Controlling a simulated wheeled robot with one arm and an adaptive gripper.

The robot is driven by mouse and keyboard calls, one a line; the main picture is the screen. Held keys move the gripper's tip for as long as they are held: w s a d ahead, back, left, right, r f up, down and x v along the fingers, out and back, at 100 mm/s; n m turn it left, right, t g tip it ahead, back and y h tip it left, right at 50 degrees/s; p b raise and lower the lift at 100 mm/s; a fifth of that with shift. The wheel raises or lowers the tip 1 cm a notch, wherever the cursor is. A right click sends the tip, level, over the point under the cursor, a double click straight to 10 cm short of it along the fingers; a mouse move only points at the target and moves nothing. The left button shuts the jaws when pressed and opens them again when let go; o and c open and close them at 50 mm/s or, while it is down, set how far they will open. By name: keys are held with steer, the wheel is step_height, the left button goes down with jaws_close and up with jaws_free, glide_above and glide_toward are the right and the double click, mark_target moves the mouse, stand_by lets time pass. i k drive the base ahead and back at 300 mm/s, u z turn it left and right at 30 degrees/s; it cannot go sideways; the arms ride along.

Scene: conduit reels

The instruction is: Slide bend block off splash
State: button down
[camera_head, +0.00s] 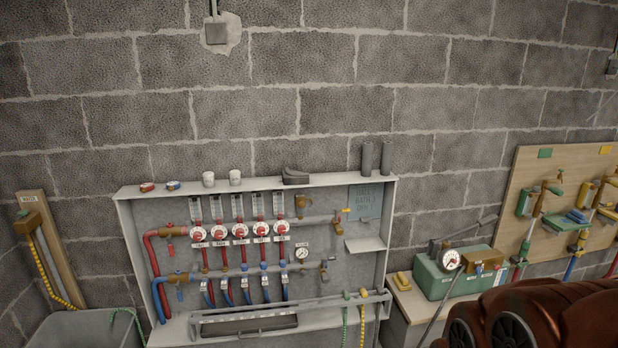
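A dark grey block with a curved top (295,177) lies on the top ledge of the grey manifold cabinet (125,190), right of its middle. It looks like the bend block, though no label on it can be read. I cannot tell for sure which part is the splash; a small pale shelf (365,244) juts out inside the cabinet at right and looks empty. My gripper is not in view.
Two white cups (208,179) and two dark cylinders (367,159) stand on the same ledge, either side of the block. A green box with a gauge (440,275) and a wooden tap board (515,190) are at right. A grey tub (85,328) is lower left.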

mark_target(291, 176)
steer(key=z, duration=0.15)
steer(key=k, duration=0.3)
steer(key=z, duration=0.4)
steer(key=i, duration=1.7)
steer(key=u, duration=1.55)
steer(key=i, duration=1.05)
steer(key=u, duration=1.1)
